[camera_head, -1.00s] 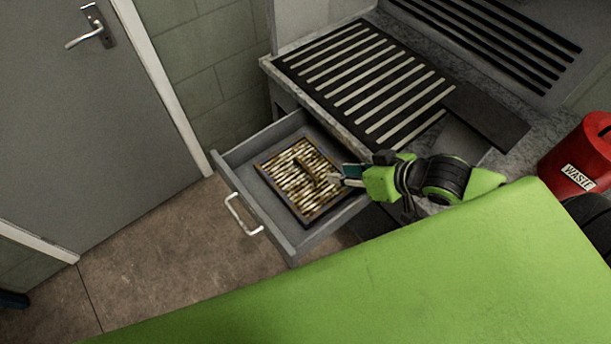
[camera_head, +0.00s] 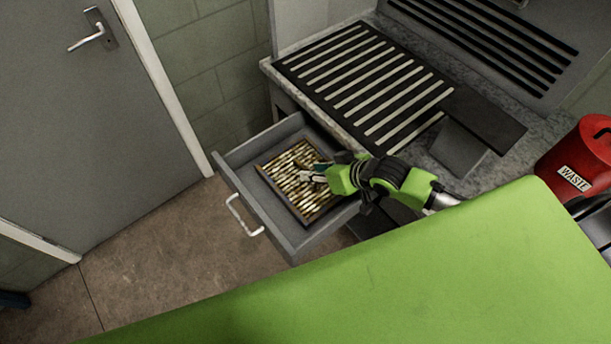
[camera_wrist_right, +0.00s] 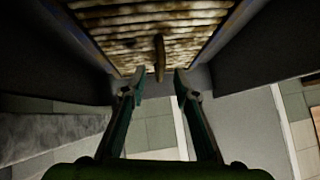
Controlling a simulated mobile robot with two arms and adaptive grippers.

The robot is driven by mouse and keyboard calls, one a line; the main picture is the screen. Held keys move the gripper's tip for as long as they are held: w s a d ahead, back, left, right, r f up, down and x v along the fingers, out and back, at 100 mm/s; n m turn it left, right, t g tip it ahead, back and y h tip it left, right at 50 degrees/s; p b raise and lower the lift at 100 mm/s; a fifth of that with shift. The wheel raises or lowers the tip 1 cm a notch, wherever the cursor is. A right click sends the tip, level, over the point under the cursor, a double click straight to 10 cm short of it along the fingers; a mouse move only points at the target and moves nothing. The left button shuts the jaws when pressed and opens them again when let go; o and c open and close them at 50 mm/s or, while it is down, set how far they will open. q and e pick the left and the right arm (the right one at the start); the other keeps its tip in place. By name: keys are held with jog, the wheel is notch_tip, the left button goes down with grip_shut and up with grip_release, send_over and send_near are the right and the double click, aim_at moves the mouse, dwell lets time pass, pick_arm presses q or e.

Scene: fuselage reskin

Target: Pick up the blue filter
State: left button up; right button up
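A pleated filter (camera_head: 284,178) lies in the open drawer (camera_head: 250,192). Its pleats look dirty yellow-brown, and its dark frame shows a bluish edge in the right wrist view. A narrow handle (camera_wrist_right: 160,57) stands up across the filter's pleats. My right gripper (camera_head: 313,171) reaches over the filter from the right. In the right wrist view its two fingers (camera_wrist_right: 161,76) are apart, one on each side of the handle's near end, with a gap to each side. It holds nothing. My left gripper is not in view.
A red bin marked WASTE (camera_head: 580,160) is at the right. A grey door (camera_head: 80,130) and open floor (camera_head: 150,270) are at the left.

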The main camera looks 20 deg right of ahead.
jog(key=shift+x, duration=1.25)
grip_shut()
jog(key=shift+r, duration=0.1)
jog(key=shift+r, duration=0.35)
notch_tip(320, 180, up, 2)
jog(key=shift+r+b, duration=0.2)
jog(key=shift+b, duration=0.4)
jog(key=s+a+r, duration=0.2)
jog(key=s+r, duration=0.3)
jog(key=s, duration=0.1)
jog(key=s+a+r, duration=0.2)
jog(key=s+r, duration=0.3)
jog(key=s, duration=0.2)
jog(key=shift+a, duration=0.3)
